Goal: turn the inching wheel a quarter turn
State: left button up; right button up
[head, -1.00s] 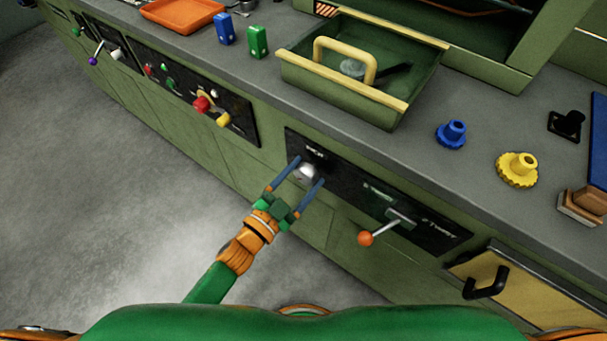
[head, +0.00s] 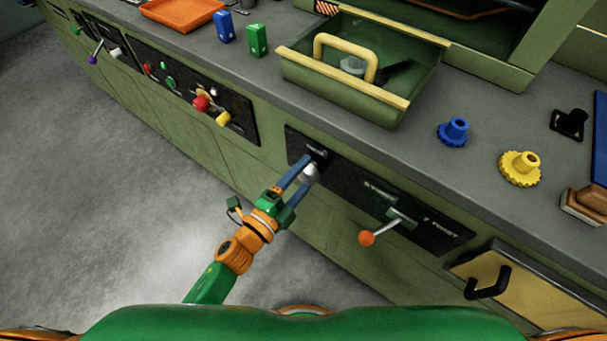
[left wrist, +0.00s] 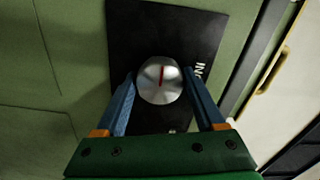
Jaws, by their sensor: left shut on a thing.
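The inching wheel is a round silver knob (left wrist: 160,82) with a red line, on a black panel (left wrist: 188,25) marked with letters that start "IN". In the left wrist view the red line points to the top of the picture. In the head view the knob (head: 311,174) is partly covered by my fingers. My left gripper (head: 303,172) has its blue fingers on both sides of the knob and is shut on it. The fingers (left wrist: 160,88) also show in the left wrist view. My right gripper is not in view.
To the right on the panel is a lever with an orange ball (head: 366,238). A yellow-handled green tray (head: 345,95) stands on the counter above. Blue (head: 453,131) and yellow (head: 520,168) knobs lie on the counter. A black handle (head: 488,284) juts out lower right.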

pick_arm(q)
jog(key=shift+m, duration=0.6)
jog(key=o, duration=1.4)
jog(key=shift+c, duration=0.2)
jog(key=v, duration=0.7)
